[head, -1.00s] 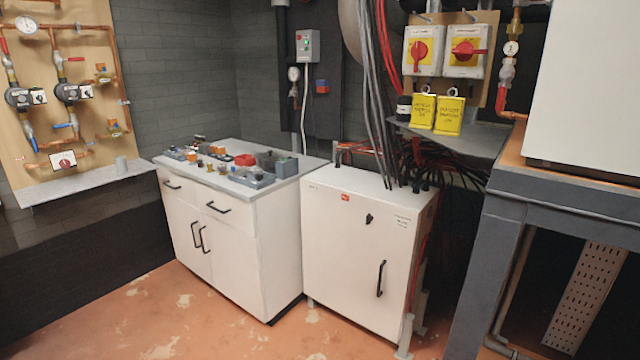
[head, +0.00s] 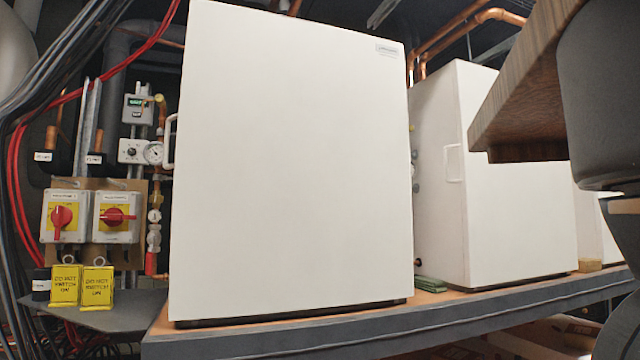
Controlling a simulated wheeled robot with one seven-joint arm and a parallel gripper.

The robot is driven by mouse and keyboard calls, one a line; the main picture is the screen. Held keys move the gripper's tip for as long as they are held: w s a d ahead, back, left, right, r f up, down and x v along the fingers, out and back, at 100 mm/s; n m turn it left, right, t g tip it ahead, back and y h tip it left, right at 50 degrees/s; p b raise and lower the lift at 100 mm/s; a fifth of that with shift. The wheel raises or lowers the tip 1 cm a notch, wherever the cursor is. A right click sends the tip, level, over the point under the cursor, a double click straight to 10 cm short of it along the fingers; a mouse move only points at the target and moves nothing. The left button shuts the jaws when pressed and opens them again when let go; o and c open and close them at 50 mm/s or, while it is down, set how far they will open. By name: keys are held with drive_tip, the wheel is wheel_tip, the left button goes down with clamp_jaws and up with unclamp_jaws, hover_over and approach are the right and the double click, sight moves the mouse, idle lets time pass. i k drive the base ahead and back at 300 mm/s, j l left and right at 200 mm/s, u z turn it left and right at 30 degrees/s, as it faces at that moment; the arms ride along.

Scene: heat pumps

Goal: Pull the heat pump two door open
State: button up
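A large white heat pump cabinet (head: 290,170) stands on a shelf in the middle of the head view. A white handle (head: 169,142) sticks out at its left edge, and a small label sits at its top right. A second white cabinet (head: 510,220) stands to its right, with a white handle (head: 453,163) on its left side. Part of a third white cabinet (head: 590,225) shows at the right. I cannot read which one is number two. No door stands visibly open. My gripper is not in view.
The grey shelf edge (head: 300,340) runs along the front under the cabinets. Red isolator switches (head: 88,216) and yellow warning tags (head: 82,286) are at the left. A brown wood-like block and dark rounded body cover the upper right.

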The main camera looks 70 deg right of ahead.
sight(519, 222)
drive_tip(key=z, duration=2.65)
